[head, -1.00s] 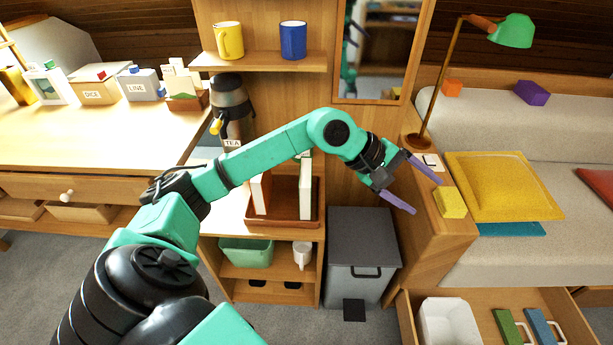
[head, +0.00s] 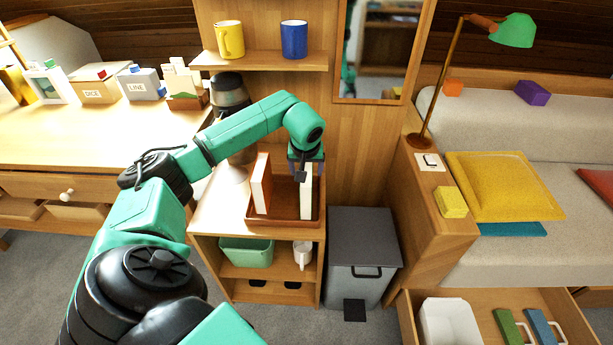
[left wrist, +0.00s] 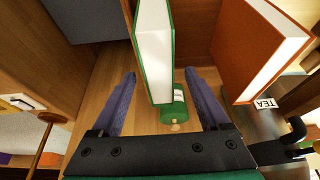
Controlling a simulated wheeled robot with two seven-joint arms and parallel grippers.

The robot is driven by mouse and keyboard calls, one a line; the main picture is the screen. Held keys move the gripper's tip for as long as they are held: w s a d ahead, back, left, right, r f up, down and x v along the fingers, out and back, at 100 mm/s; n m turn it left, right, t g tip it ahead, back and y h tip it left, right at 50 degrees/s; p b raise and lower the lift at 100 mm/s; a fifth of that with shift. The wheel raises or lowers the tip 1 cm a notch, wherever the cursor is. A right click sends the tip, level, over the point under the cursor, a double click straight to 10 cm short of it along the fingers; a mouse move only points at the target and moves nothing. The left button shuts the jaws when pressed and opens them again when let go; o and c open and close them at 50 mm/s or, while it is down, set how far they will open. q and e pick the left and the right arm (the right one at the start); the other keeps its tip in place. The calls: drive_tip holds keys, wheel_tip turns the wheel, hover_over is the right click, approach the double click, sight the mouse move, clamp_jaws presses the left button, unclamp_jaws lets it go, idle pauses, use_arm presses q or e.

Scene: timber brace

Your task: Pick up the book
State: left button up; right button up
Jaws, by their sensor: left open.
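Two upright books stand apart in a brown tray (head: 285,219) on the small cabinet. One has an orange-red cover (head: 261,188); the other, to its right, shows white pages (head: 306,198). In the left wrist view the second is a green-covered book (left wrist: 154,45), and the orange-red book (left wrist: 250,50) stands to its right. My left gripper (head: 305,162) is over the green book's upper end. Its purple fingers (left wrist: 160,74) are open, one on each side of the green book, with gaps visible. A green part with a white label shows between them. My right gripper is not in view.
A shelf with a yellow mug (head: 229,40) and a blue mug (head: 293,40) is above. A grey bin (head: 362,250) stands right of the cabinet. A lamp (head: 432,120) is further right.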

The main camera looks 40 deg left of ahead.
use_arm(q)
drive_tip(key=shift+x, duration=0.8)
drive_tip(key=shift+r, duration=0.1)
drive_tip(key=shift+f, duration=0.25)
clamp_jaws()
idle(1.1)
